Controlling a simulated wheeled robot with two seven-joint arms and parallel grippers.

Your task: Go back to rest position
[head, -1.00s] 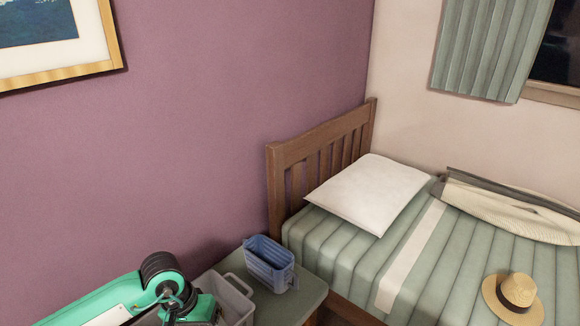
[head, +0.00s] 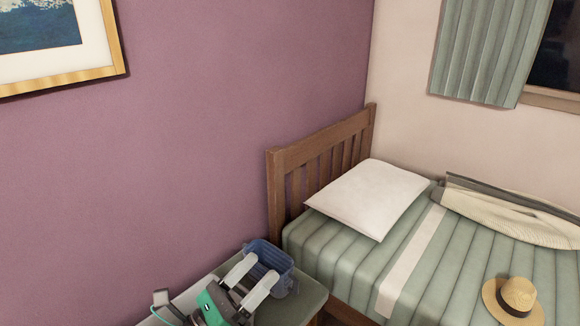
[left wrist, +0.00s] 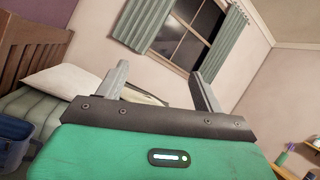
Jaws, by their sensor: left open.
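My left gripper (head: 249,282) is low in the head view, over the grey-green table top beside the bed. Its two pale fingers are spread apart and appear in front of the blue basket (head: 284,284). Nothing shows between them. In the left wrist view the open fingers (left wrist: 161,88) point toward the window and curtains, also with nothing between them. The blue basket shows at the left edge of that view (left wrist: 14,130). Whether the fingers touch the basket cannot be told. My right gripper is not in view.
The table (head: 306,304) stands against the purple wall, next to the bed's wooden headboard (head: 322,160). On the bed (head: 350,259) are a white pillow (head: 368,199), a straw hat (head: 514,297) and a cream-coloured item (head: 510,218). A framed picture (head: 60,45) hangs at upper left.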

